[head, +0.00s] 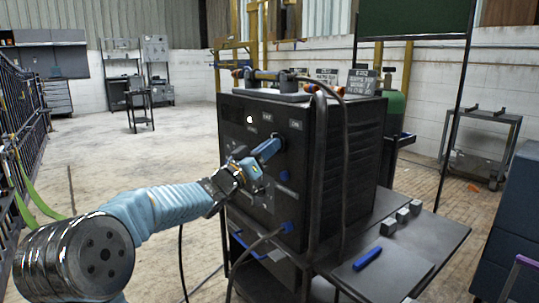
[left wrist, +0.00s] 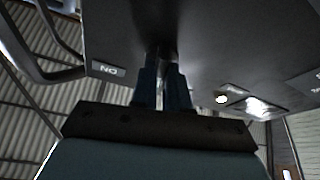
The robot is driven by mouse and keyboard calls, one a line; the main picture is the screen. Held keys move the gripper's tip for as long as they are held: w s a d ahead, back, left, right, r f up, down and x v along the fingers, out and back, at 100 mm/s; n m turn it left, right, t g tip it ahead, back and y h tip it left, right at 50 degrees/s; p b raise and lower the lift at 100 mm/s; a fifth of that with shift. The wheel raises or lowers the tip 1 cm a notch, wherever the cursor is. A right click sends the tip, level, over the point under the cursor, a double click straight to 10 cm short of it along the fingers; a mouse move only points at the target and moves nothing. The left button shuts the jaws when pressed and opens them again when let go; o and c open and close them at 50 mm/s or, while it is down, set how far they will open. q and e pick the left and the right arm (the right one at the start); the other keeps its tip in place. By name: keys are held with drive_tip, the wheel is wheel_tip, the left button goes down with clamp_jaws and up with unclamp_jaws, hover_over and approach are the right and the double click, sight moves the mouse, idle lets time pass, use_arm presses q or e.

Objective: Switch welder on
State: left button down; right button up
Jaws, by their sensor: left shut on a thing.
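The welder (head: 345,160) is a large black box with a dark front panel that carries small labels, a white light and several knobs. My left arm reaches in from the left, and my left gripper (head: 270,150) is at the upper right of this panel. In the left wrist view its two blue fingers (left wrist: 163,85) are shut on a dark switch knob (left wrist: 160,52) that stands out from the panel. The fingers hide most of the knob, so its angle is hard to tell. An upside-down ON label (left wrist: 107,70) is beside it. My right gripper is not in view.
The welder stands on a dark cart (head: 425,235) with a blue object (head: 367,258) and small grey blocks (head: 402,215). Cables hang down the welder's front and side. A green cylinder (head: 395,112) is behind it. Open floor lies to the left.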

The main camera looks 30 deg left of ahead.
use_arm(q)
drive_tip(key=shift+w+a+m+g+h, duration=0.1)
drive_tip(key=shift+m+g+h, duration=0.85)
drive_tip(key=shift+m, duration=1.7)
drive_tip(key=shift+s+a+m+g+h, duration=0.1)
drive_tip(key=shift+m+g+h, duration=0.5)
drive_tip(key=shift+m+h, duration=1.35)
drive_tip(key=shift+w+m+g+h, duration=0.1)
drive_tip(key=shift+m+g+h, duration=0.5)
drive_tip(key=shift+m, duration=2.7)
drive_tip(key=shift+g, duration=0.25)
drive_tip(key=c, duration=1.1)
unclamp_jaws()
drive_tip(key=v, duration=1.4)
drive_tip(key=shift+d+b, duration=0.1)
drive_tip(key=shift+b, duration=0.25)
